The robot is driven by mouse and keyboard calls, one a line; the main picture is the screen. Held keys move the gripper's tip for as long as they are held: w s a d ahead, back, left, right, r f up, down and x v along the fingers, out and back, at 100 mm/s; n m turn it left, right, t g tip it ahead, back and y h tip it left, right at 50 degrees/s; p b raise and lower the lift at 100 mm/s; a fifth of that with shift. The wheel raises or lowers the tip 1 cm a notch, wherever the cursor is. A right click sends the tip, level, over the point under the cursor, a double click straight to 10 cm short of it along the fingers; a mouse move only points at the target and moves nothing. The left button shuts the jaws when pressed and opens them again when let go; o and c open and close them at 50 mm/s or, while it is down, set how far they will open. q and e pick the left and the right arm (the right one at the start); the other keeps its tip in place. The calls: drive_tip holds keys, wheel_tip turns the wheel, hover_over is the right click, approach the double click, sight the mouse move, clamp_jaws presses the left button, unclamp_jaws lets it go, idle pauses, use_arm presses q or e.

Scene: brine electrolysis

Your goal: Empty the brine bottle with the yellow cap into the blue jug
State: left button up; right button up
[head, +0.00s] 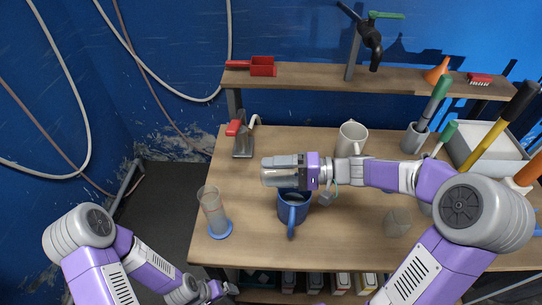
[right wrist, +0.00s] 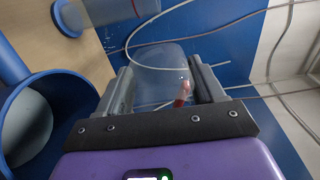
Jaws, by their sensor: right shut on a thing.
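My right gripper (head: 283,171) is shut on a clear bottle (head: 276,178), held on its side above the table. The bottle also shows between the fingers in the right wrist view (right wrist: 160,72). No yellow cap is visible, and I cannot tell whether liquid is inside. The blue jug (head: 291,209) stands upright on the table, just below and in front of the gripper.
A clear cylinder (head: 212,208) on a blue base stands left of the jug. A red-handled clamp (head: 242,140) and a white mug (head: 351,140) stand behind. A grey tray (head: 462,150) and tall tools crowd the right. A shelf (head: 310,79) spans the back.

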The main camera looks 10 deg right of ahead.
sight(288, 176)
drive_tip(key=shift+s+a+f+g+h+p, duration=0.1)
drive_tip(key=shift+f+g+h+p, duration=0.15)
drive_tip(key=shift+h+p, duration=0.9)
drive_tip(key=shift+s+d+f+g+h+p, duration=0.15)
drive_tip(key=shift+h+p, duration=0.3)
drive_tip(key=shift+p, duration=1.25)
drive_tip(key=shift+a+f+g+h+p, duration=0.15)
drive_tip(key=shift+f+g+h+p, duration=0.15)
drive_tip(key=shift+h+p, duration=0.85)
drive_tip(key=g+h+p, duration=0.1)
drive_tip(key=h+p, duration=0.1)
drive_tip(key=p, duration=0.6)
drive_tip(key=d+r+h+p, duration=0.1)
drive_tip(key=h+p, duration=0.2)
drive_tip(key=p, duration=0.6)
drive_tip(key=d+g+h+p, duration=0.1)
drive_tip(key=h+p, duration=0.2)
drive_tip(key=p, duration=0.6)
drive_tip(key=shift+s+r+g, duration=0.15)
drive_tip(key=shift+s+g, duration=0.15)
drive_tip(key=shift+d+h+p, duration=0.2)
drive_tip(key=shift+h+p, duration=0.55)
drive_tip(key=shift+p, duration=0.05)
drive_tip(key=shift+d+h, duration=0.1)
drive_tip(key=shift+h, duration=0.3)
drive_tip(key=shift+d+g, duration=0.15)
drive_tip(key=shift+g, duration=0.15)
drive_tip(key=shift+s, duration=0.2)
